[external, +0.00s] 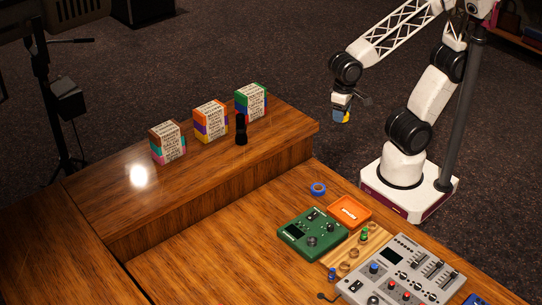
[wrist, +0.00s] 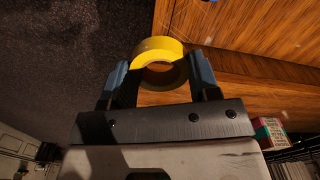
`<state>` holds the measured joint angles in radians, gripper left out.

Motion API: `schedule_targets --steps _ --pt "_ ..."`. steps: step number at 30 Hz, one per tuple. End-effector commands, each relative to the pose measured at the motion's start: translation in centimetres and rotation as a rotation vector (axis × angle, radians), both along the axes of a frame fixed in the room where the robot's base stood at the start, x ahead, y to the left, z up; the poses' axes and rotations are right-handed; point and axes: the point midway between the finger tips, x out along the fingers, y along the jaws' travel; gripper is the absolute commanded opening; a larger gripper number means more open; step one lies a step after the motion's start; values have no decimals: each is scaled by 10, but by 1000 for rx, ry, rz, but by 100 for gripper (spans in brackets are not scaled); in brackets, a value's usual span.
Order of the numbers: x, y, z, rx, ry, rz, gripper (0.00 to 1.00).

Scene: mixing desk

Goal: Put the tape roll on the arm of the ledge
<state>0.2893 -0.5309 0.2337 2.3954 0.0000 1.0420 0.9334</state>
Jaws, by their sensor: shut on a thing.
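A yellow tape roll (wrist: 160,44) is between the two fingers of my gripper (wrist: 158,65) in the wrist view, with its round hole facing the camera. My gripper (external: 341,108) is shut on it. In the external view a small patch of the yellow roll (external: 346,117) shows at the gripper's tip, in the air beyond the right end of the wooden ledge (external: 235,178). The ledge is a raised wooden step along the back of the desk, meeting a wooden part at the left. A blue tape roll (external: 318,188) lies on the lower desk.
Three colourful boxes (external: 168,143), (external: 211,121), (external: 251,101) and a black cylinder (external: 241,132) stand on the ledge. A green device (external: 312,233), an orange tray (external: 350,211) and a grey mixer (external: 400,272) are on the lower desk. The ledge's left front top is clear.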

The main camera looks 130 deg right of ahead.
Motion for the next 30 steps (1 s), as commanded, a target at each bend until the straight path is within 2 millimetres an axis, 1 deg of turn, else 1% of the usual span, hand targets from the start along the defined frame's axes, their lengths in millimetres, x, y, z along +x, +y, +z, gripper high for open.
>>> schedule_targets --steps 1,8,14,17,22,30 --pt "5 -2 0 0 2 -5 33" --pt "27 -11 5 0 2 -26 33" --pt "51 -21 12 0 2 -50 33" --pt "69 -29 15 1 3 -68 33" --pt "107 -46 21 0 2 -106 33" --pt "166 -75 25 1 2 -164 33"
